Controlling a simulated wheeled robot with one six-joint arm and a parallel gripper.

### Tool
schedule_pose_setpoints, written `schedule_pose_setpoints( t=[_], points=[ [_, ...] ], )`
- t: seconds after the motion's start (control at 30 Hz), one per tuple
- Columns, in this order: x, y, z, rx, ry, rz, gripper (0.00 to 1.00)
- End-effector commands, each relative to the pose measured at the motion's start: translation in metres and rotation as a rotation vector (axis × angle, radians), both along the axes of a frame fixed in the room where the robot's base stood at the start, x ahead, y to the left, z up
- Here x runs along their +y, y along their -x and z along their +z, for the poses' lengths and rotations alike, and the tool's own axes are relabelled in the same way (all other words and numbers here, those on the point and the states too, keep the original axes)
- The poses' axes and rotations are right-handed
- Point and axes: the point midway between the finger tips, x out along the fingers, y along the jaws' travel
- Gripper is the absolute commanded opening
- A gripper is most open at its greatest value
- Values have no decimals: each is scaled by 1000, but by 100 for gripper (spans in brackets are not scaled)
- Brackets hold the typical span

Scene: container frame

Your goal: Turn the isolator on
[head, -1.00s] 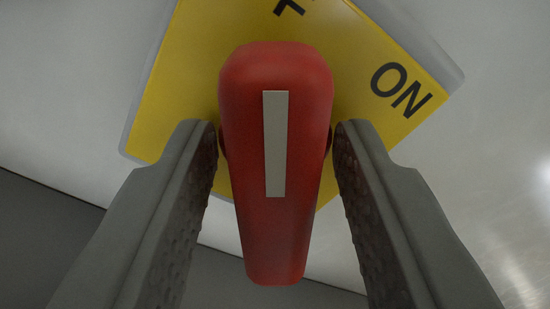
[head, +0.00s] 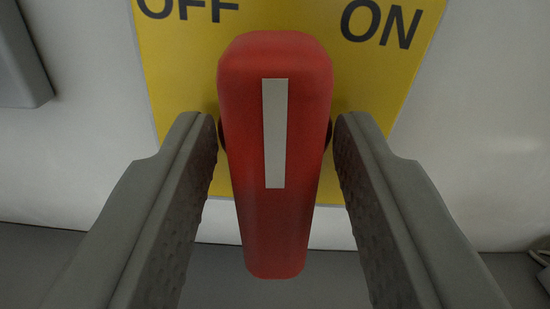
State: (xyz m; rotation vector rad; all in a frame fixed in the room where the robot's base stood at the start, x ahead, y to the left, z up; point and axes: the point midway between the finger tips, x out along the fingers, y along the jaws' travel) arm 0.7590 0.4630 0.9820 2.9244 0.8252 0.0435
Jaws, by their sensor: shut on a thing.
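The red isolator handle (head: 274,230) stands upright in the middle of the head view, with a pale stripe down its face. Behind it is a yellow plate (head: 180,65), tilted slightly clockwise, with OFF at the upper left and ON at the upper right. The handle's upper end lies between the two words. My gripper (head: 275,128) is shut on the handle, one finger on each side.
The plate sits on a pale wall (head: 490,130). A grey box (head: 20,65) is at the left edge. A dark grey surface (head: 225,265) runs along the bottom, and a small object (head: 541,262) shows at the far right edge.

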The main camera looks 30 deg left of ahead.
Motion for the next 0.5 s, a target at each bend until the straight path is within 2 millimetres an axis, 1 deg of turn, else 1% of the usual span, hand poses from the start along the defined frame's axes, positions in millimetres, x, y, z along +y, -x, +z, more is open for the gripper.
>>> schedule_pose_setpoints(
  t=[0.5],
  points=[
    [-1, -1, -1, 255, -415, 0, 15]
  ],
)
